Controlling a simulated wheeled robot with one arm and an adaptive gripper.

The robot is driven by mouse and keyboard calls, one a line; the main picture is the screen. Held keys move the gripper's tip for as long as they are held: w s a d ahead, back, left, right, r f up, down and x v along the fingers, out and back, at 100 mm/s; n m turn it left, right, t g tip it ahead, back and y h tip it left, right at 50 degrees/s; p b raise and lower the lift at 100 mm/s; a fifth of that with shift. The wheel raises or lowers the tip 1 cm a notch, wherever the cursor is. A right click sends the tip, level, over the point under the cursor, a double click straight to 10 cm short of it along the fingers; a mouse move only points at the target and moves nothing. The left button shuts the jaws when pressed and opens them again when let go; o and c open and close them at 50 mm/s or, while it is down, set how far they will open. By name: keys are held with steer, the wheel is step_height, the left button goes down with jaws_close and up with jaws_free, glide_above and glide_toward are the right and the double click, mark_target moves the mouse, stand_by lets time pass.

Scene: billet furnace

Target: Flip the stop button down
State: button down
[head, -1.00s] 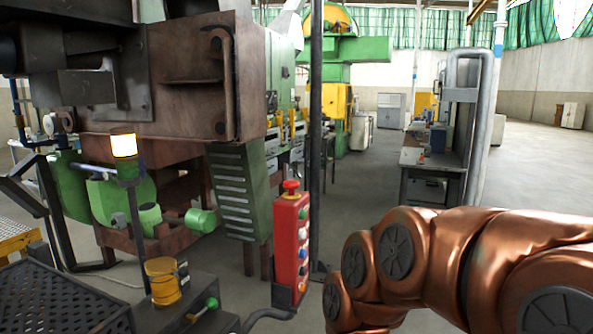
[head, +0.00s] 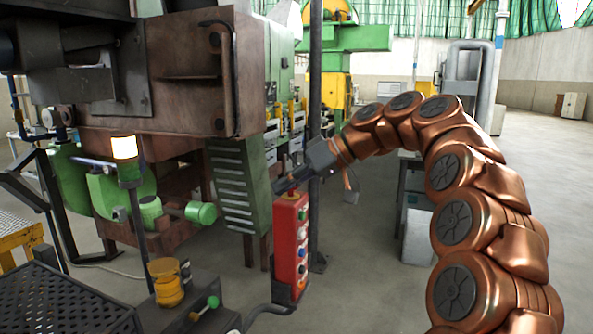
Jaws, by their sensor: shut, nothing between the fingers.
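The red control box (head: 289,245) stands upright in the middle of the head view, with a column of small coloured buttons on its front. The red stop button on its top is mostly hidden behind my gripper, so its position cannot be told. My gripper (head: 280,187) reaches in from the right, pointing left and slightly down over the top of the box. Its fingers are shut and hold nothing. Whether they touch the button or are just above it, I cannot tell.
A dark pole (head: 315,120) stands right behind the box. The large brown furnace (head: 185,80) and a green louvred housing (head: 238,185) are to the left. Open floor lies at right.

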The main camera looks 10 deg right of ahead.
steer(key=w+d+r+n+t+p, duration=0.1)
steer(key=w+d+r+t, duration=0.1)
steer(key=d, duration=0.4)
steer(key=w+d+r+n+t, duration=0.1)
steer(key=w+d+r+n, duration=0.1)
steer(key=w+d+r, duration=0.2)
steer(key=w+d, duration=0.1)
steer(key=d, duration=0.2)
steer(key=shift+w+t+p, duration=0.3)
steer(key=shift+t+p, duration=0.1)
steer(key=shift+f, duration=0.1)
steer(key=shift+y, duration=0.3)
steer(key=x, duration=1)
steer(key=shift+a+f, duration=0.1)
steer(key=shift+s+f+b, duration=0.15)
steer(key=shift+f+b, duration=0.35)
steer(key=shift+f, duration=0.3)
steer(key=shift+s+d+f, duration=0.1)
steer(key=shift+f, duration=0.45)
steer(key=shift+s+d+f, duration=0.1)
steer(key=shift+d+f, duration=0.05)
steer(key=shift+f, duration=0.4)
steer(key=shift+f, duration=0.1)
